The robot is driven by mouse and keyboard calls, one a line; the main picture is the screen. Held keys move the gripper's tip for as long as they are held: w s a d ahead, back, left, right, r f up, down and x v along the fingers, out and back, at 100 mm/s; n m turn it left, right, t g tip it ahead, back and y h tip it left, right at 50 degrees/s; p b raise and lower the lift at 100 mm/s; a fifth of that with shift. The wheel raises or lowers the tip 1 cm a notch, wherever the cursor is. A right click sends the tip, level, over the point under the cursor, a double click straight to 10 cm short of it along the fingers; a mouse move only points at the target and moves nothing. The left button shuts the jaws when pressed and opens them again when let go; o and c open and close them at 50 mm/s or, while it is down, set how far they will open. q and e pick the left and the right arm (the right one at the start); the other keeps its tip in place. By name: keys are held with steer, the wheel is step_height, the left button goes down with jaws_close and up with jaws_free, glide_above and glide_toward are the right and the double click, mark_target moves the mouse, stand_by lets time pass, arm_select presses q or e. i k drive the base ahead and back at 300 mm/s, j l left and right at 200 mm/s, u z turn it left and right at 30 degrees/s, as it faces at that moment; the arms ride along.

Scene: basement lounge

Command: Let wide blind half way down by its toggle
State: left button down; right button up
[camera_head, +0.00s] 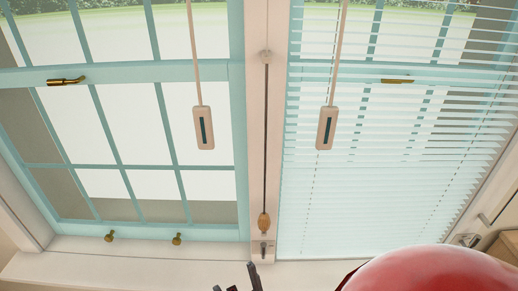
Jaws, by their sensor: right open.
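Slats of a white blind (400,190) hang over the right window down to near the sill. No slats show over the left window (125,120) within the view. A pale pendant with a dark vertical strip, the left toggle (204,141), hangs on a cord before the left window. A similar right toggle (327,140) hangs before the right blind. I cannot tell which blind is the wide one. My right gripper (238,284) is open at the bottom edge, below both toggles and apart from them. Only its dark fingertips show. My left gripper is out of view.
A dark cord with a wooden knob (264,222) hangs on the post between the windows, above a small metal fitting (263,250). Brass handles (66,81) and small brass pegs (177,239) are on the left window. The pale sill (130,265) looks clear at left.

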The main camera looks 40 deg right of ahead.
mark_target(264, 222)
steer(key=z, duration=1.1)
